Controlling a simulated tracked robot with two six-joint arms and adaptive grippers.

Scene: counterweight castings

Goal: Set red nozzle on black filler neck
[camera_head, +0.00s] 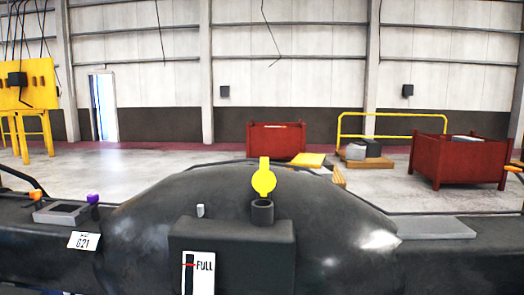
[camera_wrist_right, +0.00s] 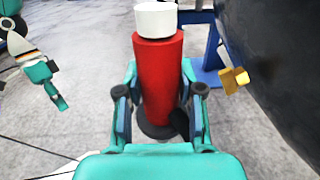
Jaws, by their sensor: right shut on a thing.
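The red nozzle (camera_wrist_right: 158,75), a red cylinder with a white end (camera_wrist_right: 155,19), is held between the teal fingers of my right gripper (camera_wrist_right: 160,105) in the right wrist view. My right gripper is shut on it, and the nozzle is over grey floor, apart from the dark casting. The black filler neck (camera_head: 262,213) is a short, upright open tube on top of the black tank in the head view. A yellow round cap (camera_head: 263,181) stands up behind its mouth. A teal part at the left of the right wrist view looks like my left gripper (camera_wrist_right: 58,92); its fingers are too small to read.
The black tank (camera_head: 150,225) fills the foreground, with a FULL gauge (camera_head: 198,273) and a small white peg (camera_head: 200,211). A grey tray (camera_head: 62,213) with orange and purple knobs lies left. A flat grey plate (camera_head: 436,228) lies right. Red bins (camera_head: 455,160) stand behind.

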